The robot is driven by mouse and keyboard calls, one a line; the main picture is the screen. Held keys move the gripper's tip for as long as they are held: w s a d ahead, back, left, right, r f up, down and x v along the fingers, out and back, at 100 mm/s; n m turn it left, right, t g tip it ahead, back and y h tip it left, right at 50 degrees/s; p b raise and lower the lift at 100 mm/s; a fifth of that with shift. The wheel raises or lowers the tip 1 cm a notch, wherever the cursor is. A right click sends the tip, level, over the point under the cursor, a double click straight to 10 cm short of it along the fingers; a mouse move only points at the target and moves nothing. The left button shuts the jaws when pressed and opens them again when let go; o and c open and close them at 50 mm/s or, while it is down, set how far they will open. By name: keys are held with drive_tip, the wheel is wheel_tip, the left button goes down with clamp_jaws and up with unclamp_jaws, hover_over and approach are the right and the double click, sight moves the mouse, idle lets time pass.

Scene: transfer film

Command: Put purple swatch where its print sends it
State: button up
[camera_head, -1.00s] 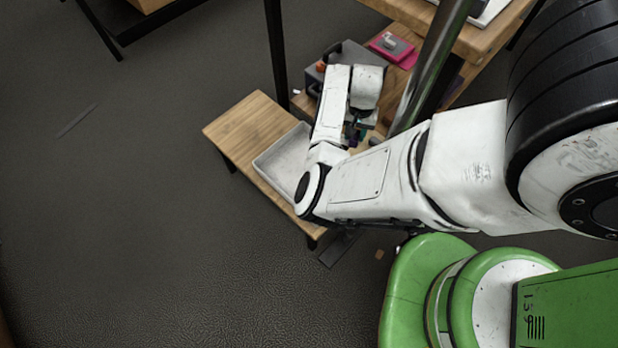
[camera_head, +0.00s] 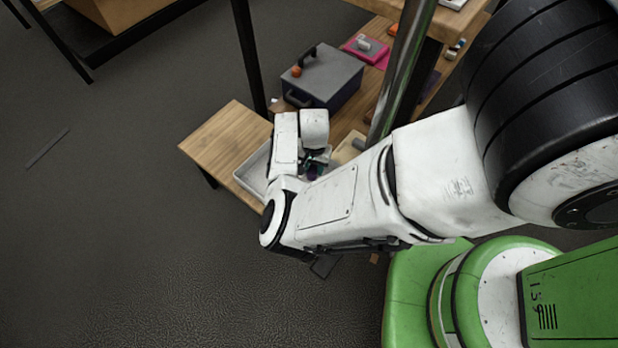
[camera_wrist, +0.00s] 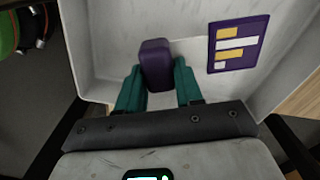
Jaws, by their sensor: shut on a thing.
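My gripper (camera_wrist: 158,84) has its teal fingers shut on a purple block with rounded edges, taken as the purple swatch (camera_wrist: 156,62). It is held over the inside of a pale grey tray (camera_wrist: 100,28). A flat purple card (camera_wrist: 238,44) with white and orange-yellow bars lies against the tray's inner surface, right of the swatch and apart from it. In the head view, my gripper (camera_head: 315,164) is beside the tray (camera_head: 252,176), and my arm hides much of both. I cannot tell whether the swatch touches the tray.
The tray sits on a low wooden table (camera_head: 220,138). Behind it, a grey case (camera_head: 325,78) with handles stands on a wooden shelf, with an orange ball (camera_head: 296,71) on it. A pink item (camera_head: 366,48) lies further back. A metal post (camera_head: 403,75) rises close to my arm.

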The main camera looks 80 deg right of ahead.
drive_tip(key=shift+w+a+f, duration=0.2)
drive_tip(key=shift+w+f, duration=0.05)
drive_tip(key=shift+f, duration=0.2)
drive_tip(key=shift+w+a+f, duration=0.15)
drive_tip(key=shift+w+f, duration=0.1)
drive_tip(key=shift+f, duration=0.15)
drive_tip(key=shift+w+a+f+b, duration=0.15)
drive_tip(key=shift+f+b, duration=0.85)
drive_tip(key=shift+f, duration=0.65)
drive_tip(key=shift+f, duration=0.2)
drive_tip(key=o, duration=1)
drive_tip(key=shift+r, duration=0.1)
